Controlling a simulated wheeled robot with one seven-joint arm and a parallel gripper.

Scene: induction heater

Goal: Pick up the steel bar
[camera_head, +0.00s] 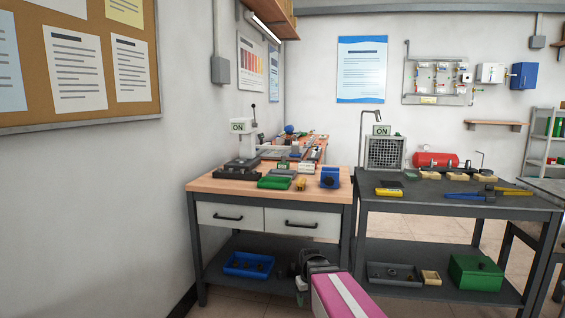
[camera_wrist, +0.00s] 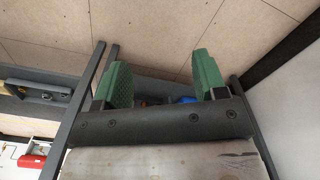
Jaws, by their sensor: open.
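I cannot make out a steel bar for certain in either view. My gripper (camera_head: 301,283) is low in front of the wooden-topped workbench (camera_head: 225,187), below its drawers and near the lower shelf. In the wrist view my gripper (camera_wrist: 163,68) shows two green fingers spread wide, with nothing held between them. Beyond the fingers are tan floor tiles and a small patch of blue, partly hidden by the gripper.
The bench top carries a press (camera_head: 242,160), a green tray (camera_head: 274,182), a yellow item (camera_head: 301,185) and a blue block (camera_head: 330,177). A blue bin (camera_head: 248,264) sits on its shelf. The dark table (camera_head: 440,204) stands right. A wall closes off the left.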

